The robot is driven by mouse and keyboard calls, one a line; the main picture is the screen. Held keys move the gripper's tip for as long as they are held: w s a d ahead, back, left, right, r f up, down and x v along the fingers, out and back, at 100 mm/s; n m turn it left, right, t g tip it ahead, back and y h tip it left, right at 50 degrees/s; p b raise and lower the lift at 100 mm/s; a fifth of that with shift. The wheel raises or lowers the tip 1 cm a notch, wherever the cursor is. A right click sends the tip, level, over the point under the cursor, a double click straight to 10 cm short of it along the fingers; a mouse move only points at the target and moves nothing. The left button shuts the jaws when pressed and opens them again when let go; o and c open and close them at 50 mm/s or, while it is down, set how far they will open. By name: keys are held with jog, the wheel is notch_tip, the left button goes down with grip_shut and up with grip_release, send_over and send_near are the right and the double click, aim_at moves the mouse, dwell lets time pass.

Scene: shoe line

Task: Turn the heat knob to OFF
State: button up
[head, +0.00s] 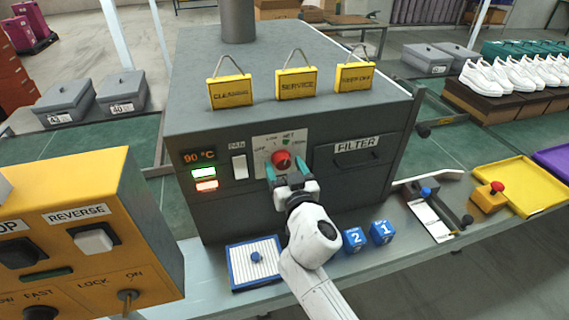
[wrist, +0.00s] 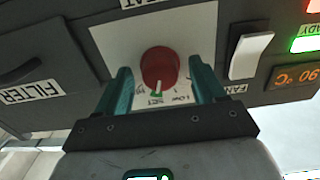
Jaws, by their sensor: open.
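The red heat knob (head: 283,158) sits on a pale dial plate (head: 267,147) on the front of the grey machine. OFF is at the dial's left, with other settings across the top. My gripper (head: 286,168) is open in front of the dial. Its teal fingers stand on either side of the knob, with a visible gap on each side in the wrist view. Contact is not visible.
A white FAN switch (head: 239,167) and a 90 °C display (head: 199,156) are left of the dial. A FILTER drawer (head: 358,153) is right. Blue blocks (head: 355,239) and a white-ribbed tray (head: 233,273) lie on the bench below.

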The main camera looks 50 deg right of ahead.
jog(key=shift+w+d, duration=0.2)
jog(key=shift+w, duration=0.05)
jog(key=shift+c, duration=0.4)
jog(key=c, duration=1)
